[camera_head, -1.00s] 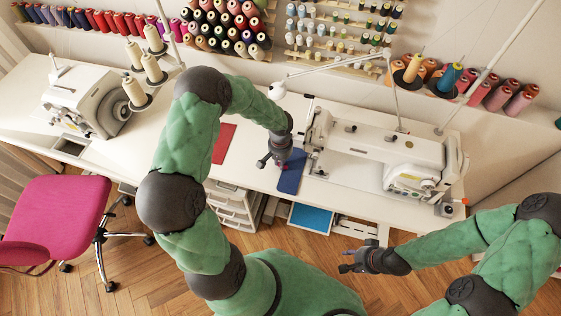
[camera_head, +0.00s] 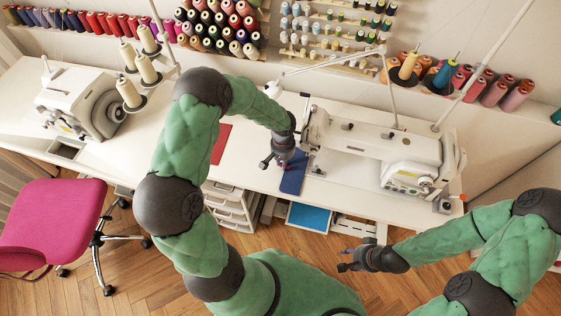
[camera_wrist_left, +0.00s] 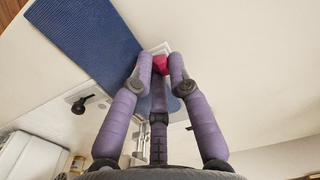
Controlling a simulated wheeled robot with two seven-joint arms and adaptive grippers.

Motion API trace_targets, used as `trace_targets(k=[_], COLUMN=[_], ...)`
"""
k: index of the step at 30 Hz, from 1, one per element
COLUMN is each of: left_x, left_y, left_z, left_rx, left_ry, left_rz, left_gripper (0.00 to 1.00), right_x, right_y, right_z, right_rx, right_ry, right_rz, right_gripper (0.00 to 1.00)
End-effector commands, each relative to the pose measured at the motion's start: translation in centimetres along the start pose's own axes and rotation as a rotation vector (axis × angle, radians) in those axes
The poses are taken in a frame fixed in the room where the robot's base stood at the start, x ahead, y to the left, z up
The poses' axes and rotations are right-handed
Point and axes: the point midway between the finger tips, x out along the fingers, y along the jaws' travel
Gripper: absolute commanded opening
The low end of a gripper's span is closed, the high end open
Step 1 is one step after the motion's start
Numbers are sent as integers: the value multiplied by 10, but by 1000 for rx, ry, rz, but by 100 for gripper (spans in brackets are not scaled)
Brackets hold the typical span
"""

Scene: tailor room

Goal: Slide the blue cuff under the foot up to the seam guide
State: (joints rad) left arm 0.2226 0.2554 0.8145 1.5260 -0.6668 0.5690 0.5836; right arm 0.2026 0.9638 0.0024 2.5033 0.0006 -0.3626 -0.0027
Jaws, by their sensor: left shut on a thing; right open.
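The blue cuff (camera_head: 293,180) lies flat on the white table, left of the right-hand sewing machine (camera_head: 375,150). Its far end is close to the machine's needle end; the foot and the seam guide cannot be made out. My left gripper (camera_head: 273,162) is low over the cuff. In the left wrist view the fingers (camera_wrist_left: 160,66) are shut on a small pink piece (camera_wrist_left: 161,62) at the blue cuff (camera_wrist_left: 85,38); whether it is fixed to the cuff is unclear. My right gripper (camera_head: 348,262) is open and empty, in front of the table.
A red cloth piece (camera_head: 221,143) lies left of the cuff. A second sewing machine (camera_head: 85,103) stands at the table's left. Thread cones (camera_head: 133,95) stand behind. A drawer unit (camera_head: 230,207) is below the table edge, and a pink chair (camera_head: 52,223) is at left.

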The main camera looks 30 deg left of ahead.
Motion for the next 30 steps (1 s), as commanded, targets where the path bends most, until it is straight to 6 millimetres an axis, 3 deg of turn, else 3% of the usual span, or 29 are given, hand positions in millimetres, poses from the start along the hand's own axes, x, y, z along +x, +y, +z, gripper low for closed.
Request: trace_targets(k=[10, 11, 13, 14, 24, 30], left_x=[0, 0, 0, 0, -2, -24], left_y=[3, 3, 3, 3, 3, 3], left_z=[0, 0, 0, 0, 0, -2], left_rx=[0, 0, 0, 0, 0, -2], left_ry=[0, 0, 0, 0, 1, 5], left_rz=[0, 0, 0, 0, 0, 0], left_gripper=[0, 24, 43, 46, 46, 46], right_x=[1, 1, 1, 1, 1, 1], right_y=[0, 0, 0, 0, 0, 0], right_z=[0, 0, 0, 0, 0, 0], right_rx=[0, 0, 0, 0, 0, 0], right_ry=[0, 0, 0, 0, 0, 0], right_rz=[0, 0, 0, 0, 0, 0], right_gripper=[42, 42, 42, 42, 42, 42])
